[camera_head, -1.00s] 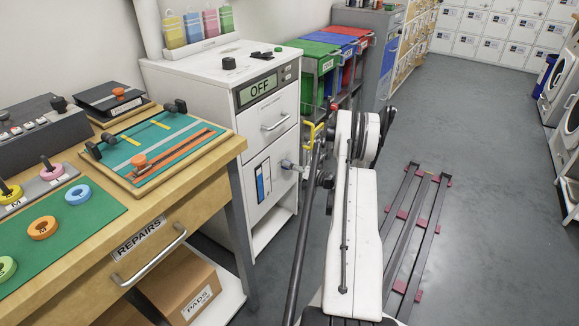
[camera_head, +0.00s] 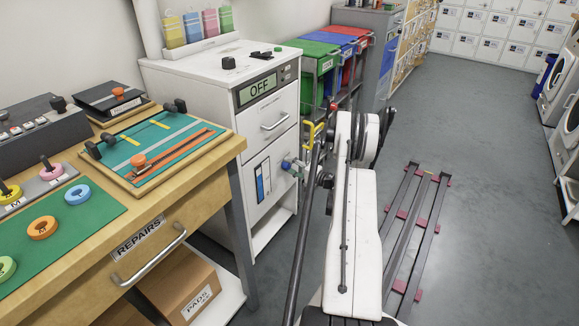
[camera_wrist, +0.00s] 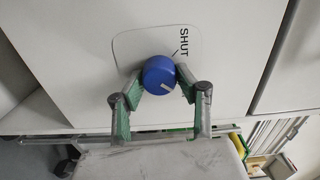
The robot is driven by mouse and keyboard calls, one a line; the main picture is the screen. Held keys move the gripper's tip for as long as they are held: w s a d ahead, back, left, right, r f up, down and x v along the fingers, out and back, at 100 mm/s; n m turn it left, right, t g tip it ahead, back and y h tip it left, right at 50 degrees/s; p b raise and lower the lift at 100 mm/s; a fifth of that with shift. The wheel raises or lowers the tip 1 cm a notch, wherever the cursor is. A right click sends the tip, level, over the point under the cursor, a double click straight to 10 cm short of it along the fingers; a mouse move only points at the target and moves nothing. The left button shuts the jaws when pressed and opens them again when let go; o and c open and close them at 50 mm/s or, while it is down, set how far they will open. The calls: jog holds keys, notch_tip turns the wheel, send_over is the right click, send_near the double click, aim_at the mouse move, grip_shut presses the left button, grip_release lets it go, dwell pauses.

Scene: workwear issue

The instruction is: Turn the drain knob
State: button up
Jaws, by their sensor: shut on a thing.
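The drain knob (camera_wrist: 158,72) is round and blue, on a pale plate (camera_wrist: 128,46) on the white cabinet front. The word SHUT (camera_wrist: 183,42) and a short line are printed beside it. A white mark on the knob points to the lower right in the wrist view, away from that line. My gripper (camera_wrist: 160,82) is shut on the knob, with one green-padded finger on each side. In the head view the blue knob (camera_head: 286,165) shows small at the cabinet's right edge, and the gripper is partly hidden by my arm.
The white cabinet (camera_head: 205,75) has an OFF display (camera_head: 258,89) and a drawer handle (camera_head: 276,122) above the knob. A wooden workbench (camera_head: 215,163) stands to the left. Green, blue and red bins (camera_head: 318,57) stand behind. Open grey floor (camera_head: 480,150) lies to the right.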

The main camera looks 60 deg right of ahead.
jog(key=shift+m, duration=0.4)
jog(key=o, duration=1.1)
jog(key=shift+s, duration=0.1)
jog(key=s, duration=1.2)
jog(key=shift+d, duration=0.15)
jog(key=shift+w, duration=0.1)
